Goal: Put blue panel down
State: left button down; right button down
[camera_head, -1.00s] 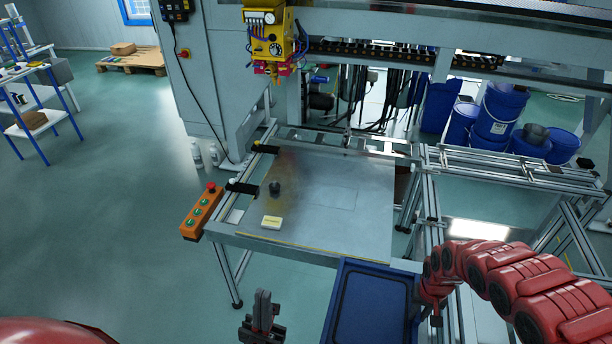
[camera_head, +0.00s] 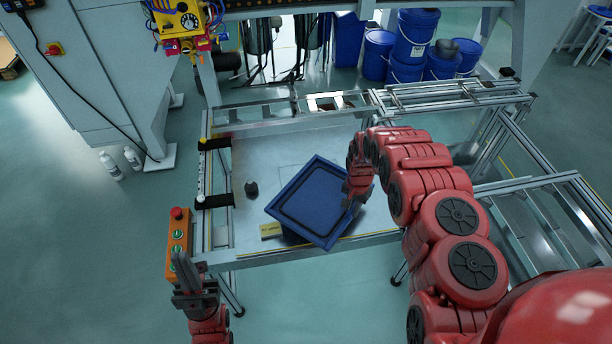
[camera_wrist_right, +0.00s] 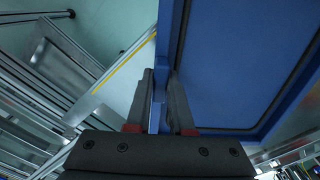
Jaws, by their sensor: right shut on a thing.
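The blue panel (camera_head: 312,203), a shallow blue rectangle with a raised rim, is over the front right part of the metal worktable (camera_head: 345,142) in the head view, turned at an angle to the table edges. I cannot tell whether it touches the tabletop. My right gripper (camera_head: 353,201) is shut on the panel's right-hand rim. In the right wrist view the two fingers (camera_wrist_right: 163,88) stand on either side of the blue rim (camera_wrist_right: 171,45). My left gripper (camera_head: 186,262) is apart from the panel, at the table's front left; its finger gap is unclear.
A small dark cylinder (camera_head: 251,189) and a yellow block (camera_head: 271,230) sit on the table left of the panel. An orange button box (camera_head: 179,241) is on the left edge. Rails (camera_head: 450,97) run behind at right. The table's back is clear.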

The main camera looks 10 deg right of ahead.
jog(key=s+d+f+m+p, duration=0.1)
jog(key=s+d+m+p, duration=0.1)
jog(key=s+d+m, duration=0.3)
jog(key=s+d+f+m+p, duration=0.1)
jog(key=s+d+f+m, duration=0.1)
jog(key=s+m, duration=0.35)
jog(key=shift+n, duration=0.85)
jog(key=w+a+b, duration=0.2)
jog(key=w+b, duration=0.1)
jog(key=b, duration=0.2)
jog(key=w+a+f+b, duration=0.1)
jog(key=w+b, duration=0.3)
jog(key=b, duration=0.1)
jog(key=w+a+f+b, duration=0.1)
jog(key=w+a+b, duration=0.1)
jog(key=b, duration=0.3)
jog(key=shift+w+a, duration=0.35)
jog(key=shift+w, duration=0.45)
jog(key=shift+w+a+r+p, duration=0.2)
jog(key=shift+w+r+p, duration=0.15)
jog(key=shift+r+p, duration=0.25)
jog(key=shift+w+a+f, duration=0.1)
jog(key=shift+w+a, duration=0.2)
jog(key=shift+w, duration=0.35)
jog(key=shift+w+f+p, duration=0.1)
jog(key=shift+f+p, duration=0.65)
jog(key=shift+f, duration=1.05)
